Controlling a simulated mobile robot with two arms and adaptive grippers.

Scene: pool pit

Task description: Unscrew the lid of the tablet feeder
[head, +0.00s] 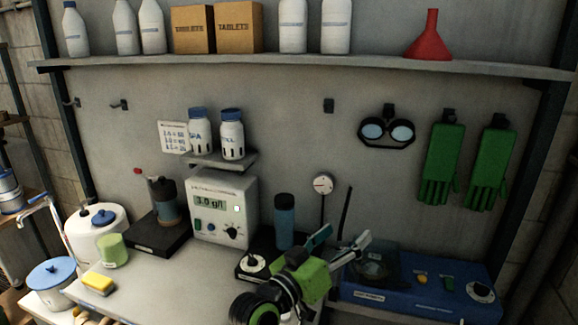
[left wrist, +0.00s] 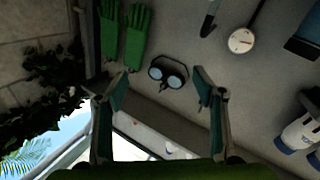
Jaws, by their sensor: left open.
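My left gripper (head: 341,243) is open and empty above the bench, between a dark blue cylinder (head: 285,222) on a black base and a blue unit (head: 408,297) with a dark, partly hidden top. In the left wrist view its two fingers (left wrist: 160,84) stand wide apart, with nothing between them but the wall and goggles behind. I cannot tell which object is the tablet feeder. A round white vessel with a blue cap (head: 97,222) and a white tub with a blue lid (head: 53,274) stand at the left. My right gripper is not in view.
A meter box (head: 224,207) stands mid-bench, with two bottles (head: 217,133) on a small shelf above. Goggles (head: 387,131) and green gloves (head: 441,163) hang on the wall. A yellow sponge (head: 98,284) lies front left. The bench is clear between sponge and meter.

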